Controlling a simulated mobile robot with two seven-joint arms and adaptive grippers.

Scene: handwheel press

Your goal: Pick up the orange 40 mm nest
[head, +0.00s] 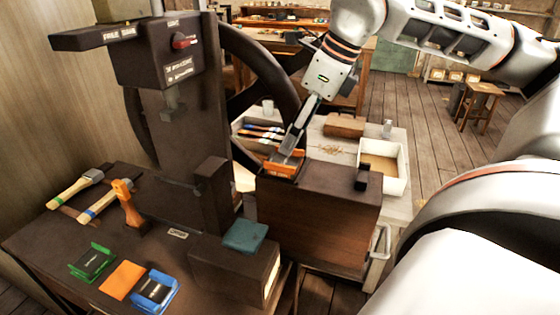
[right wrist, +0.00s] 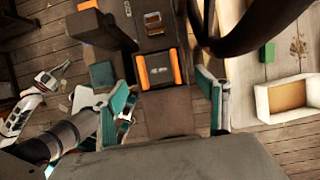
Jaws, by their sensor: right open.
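The orange 40 mm nest (head: 280,169) sits on the dark block beside the press column, partly hidden by my gripper in the head view. In the right wrist view the nest (right wrist: 145,71) shows two orange sides and a dark middle with small pale lettering. My right gripper (head: 292,150) points down at the nest from above. Its teal-padded fingers (right wrist: 164,100) are wide apart with nothing between them, and the nest lies beyond the tips in that view. Whether the fingertips touch it I cannot tell.
The press handwheel (head: 262,75) rises just behind. A green nest (head: 92,262), an orange plate (head: 121,280) and a blue nest (head: 155,290) lie on the front bench. A teal pad (head: 245,236) tops a dark block. A white tray (head: 400,180) stands right.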

